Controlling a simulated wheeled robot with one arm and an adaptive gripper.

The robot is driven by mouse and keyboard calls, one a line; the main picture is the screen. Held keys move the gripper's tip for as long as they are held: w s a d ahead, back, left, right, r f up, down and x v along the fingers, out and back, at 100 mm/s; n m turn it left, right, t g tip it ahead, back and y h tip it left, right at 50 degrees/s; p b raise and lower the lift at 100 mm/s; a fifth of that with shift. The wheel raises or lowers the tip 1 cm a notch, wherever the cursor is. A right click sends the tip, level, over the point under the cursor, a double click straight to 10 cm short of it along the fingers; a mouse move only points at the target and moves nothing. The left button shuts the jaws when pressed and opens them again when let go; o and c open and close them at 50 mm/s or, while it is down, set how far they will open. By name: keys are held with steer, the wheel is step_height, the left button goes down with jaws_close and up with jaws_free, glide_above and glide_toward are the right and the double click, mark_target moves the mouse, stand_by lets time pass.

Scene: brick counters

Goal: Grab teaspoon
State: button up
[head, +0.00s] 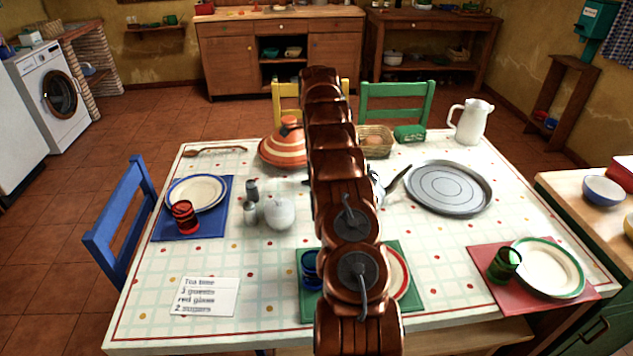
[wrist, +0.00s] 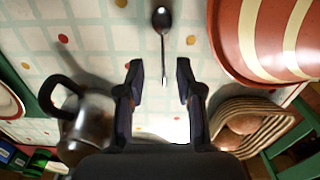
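The teaspoon (wrist: 162,28) is a small dark metal spoon lying on the checked tablecloth. In the wrist view its bowl is at the top and its handle points down toward my gripper (wrist: 160,75). My gripper is open and empty, its two dark fingers on either side of the handle's line, with the handle's end between the fingertips. Whether the fingers are at the spoon's height I cannot tell. In the head view my arm hides my gripper and most or all of the spoon.
A striped orange tagine (head: 290,146) and an egg basket (head: 375,141) stand on the far side; a metal teapot (wrist: 88,120) is left of my gripper in the wrist view. A round tray (head: 449,187), white sugar bowl (head: 280,212) and white jug (head: 471,121) also stand on the table.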

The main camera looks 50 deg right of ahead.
step_height(320, 180, down, 2)
steer(key=shift+s+d+f+p, duration=0.1)
steer(key=shift+d+f+p, duration=0.15)
steer(key=shift+f+p, duration=0.25)
steer(key=shift+d+f+p, duration=0.2)
steer(key=shift+f+p, duration=0.35)
steer(key=shift+f, duration=1.6)
jaws_close()
